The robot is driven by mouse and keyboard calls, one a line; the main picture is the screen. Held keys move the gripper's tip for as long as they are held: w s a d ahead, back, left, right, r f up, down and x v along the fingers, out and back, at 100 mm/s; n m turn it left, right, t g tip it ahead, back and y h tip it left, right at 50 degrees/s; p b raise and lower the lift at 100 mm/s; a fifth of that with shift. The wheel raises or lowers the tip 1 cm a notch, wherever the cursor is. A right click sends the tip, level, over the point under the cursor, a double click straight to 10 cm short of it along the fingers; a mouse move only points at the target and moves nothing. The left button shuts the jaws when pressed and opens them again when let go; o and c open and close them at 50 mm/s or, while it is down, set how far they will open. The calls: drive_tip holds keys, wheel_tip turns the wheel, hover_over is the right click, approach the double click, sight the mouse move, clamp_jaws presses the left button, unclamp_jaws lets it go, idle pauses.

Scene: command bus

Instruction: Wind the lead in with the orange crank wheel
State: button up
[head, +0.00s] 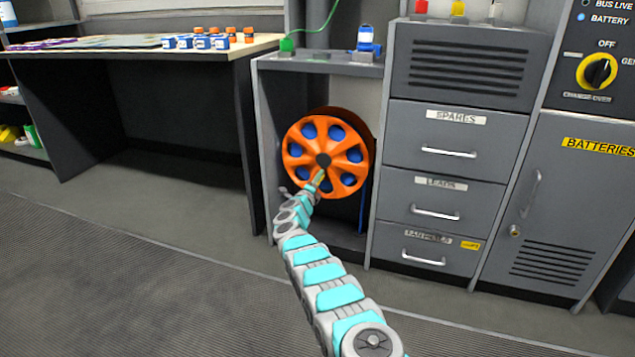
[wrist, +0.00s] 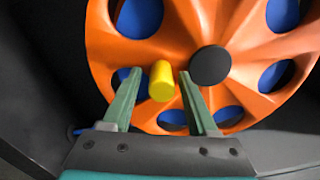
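The orange crank wheel (head: 297,148) stands upright in an open bay of the grey cabinet, with blue showing through its holes and a dark hub at its centre. In the wrist view the wheel (wrist: 240,30) fills most of the picture. A yellow handle knob (wrist: 161,82) sticks out from it, left of the black hub (wrist: 210,66). My gripper (wrist: 160,90) is open, with one green finger on each side of the knob and a small gap to each. A blue strip, possibly the lead (head: 363,215), hangs right of the wheel.
The bay's dark side walls stand close to the wheel. Drawers (head: 446,150) and a batteries locker (head: 560,210) are to the right. A workbench (head: 130,52) with small bottles is at the left. A green cable (head: 310,31) lies above the bay. The floor in front is clear.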

drive_tip(key=shift+s, duration=0.15)
drive_tip(key=shift+s+a+r, duration=0.1)
drive_tip(key=shift+s+a, duration=0.1)
drive_tip(key=shift+s, duration=0.35)
drive_tip(key=shift+p+v, duration=0.55)
drive_tip(key=shift+v, duration=2.65)
